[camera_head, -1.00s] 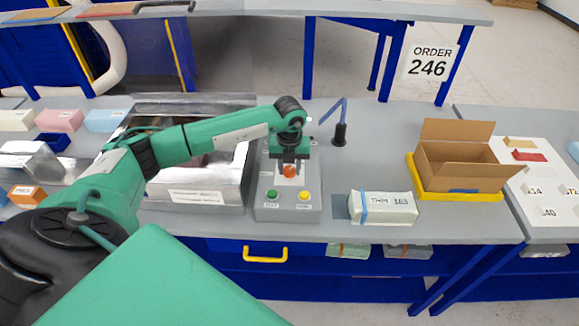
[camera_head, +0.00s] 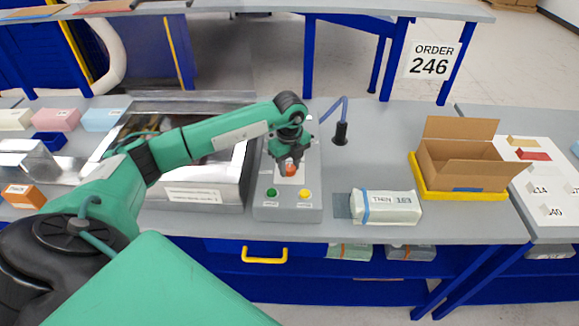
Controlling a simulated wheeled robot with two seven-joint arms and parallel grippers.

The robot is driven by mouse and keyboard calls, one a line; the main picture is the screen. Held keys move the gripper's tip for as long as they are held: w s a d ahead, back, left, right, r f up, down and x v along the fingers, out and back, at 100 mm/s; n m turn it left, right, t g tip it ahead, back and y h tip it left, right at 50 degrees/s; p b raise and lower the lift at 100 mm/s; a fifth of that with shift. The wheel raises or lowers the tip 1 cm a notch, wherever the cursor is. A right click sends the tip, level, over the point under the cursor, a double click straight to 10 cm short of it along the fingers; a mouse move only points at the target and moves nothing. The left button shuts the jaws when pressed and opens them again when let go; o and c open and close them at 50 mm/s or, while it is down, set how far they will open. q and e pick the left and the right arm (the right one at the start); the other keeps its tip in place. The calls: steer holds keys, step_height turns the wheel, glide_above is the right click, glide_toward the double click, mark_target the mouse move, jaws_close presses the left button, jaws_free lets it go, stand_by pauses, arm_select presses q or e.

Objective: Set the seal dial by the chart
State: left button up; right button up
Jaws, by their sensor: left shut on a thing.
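The grey control box (camera_head: 262,207) stands on the bench in the middle, with a green button (camera_head: 271,192) and a yellow button (camera_head: 304,194) near its front. The orange-red seal dial (camera_head: 290,169) sits above the buttons on a light plate. My left gripper (camera_head: 289,163) points down and is shut on the dial, which it partly covers. The dial's pointer and scale are too small or hidden to read. I cannot make out a chart for certain; a white label with small print (camera_head: 192,195) is on the metal machine's front. My right gripper does not show.
A wrapped pack marked THIN 183 (camera_head: 392,208) lies right of the control box. An open cardboard box (camera_head: 465,175) stands in a yellow tray (camera_head: 440,193). The metal machine (camera_head: 225,165) is at left. A sign reads ORDER 246 (camera_head: 431,60).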

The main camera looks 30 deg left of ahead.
mark_target(289, 167)
arm_select(q)
steer(key=shift+n, duration=0.6)
steer(key=o, duration=1)
steer(key=shift+r, duration=0.1)
steer(key=shift+w+r+b, duration=0.1)
steer(key=shift+r+b, duration=0.25)
step_height(289, 167, up, 13)
steer(key=b, duration=0.3)
steer(key=shift+f, duration=0.1)
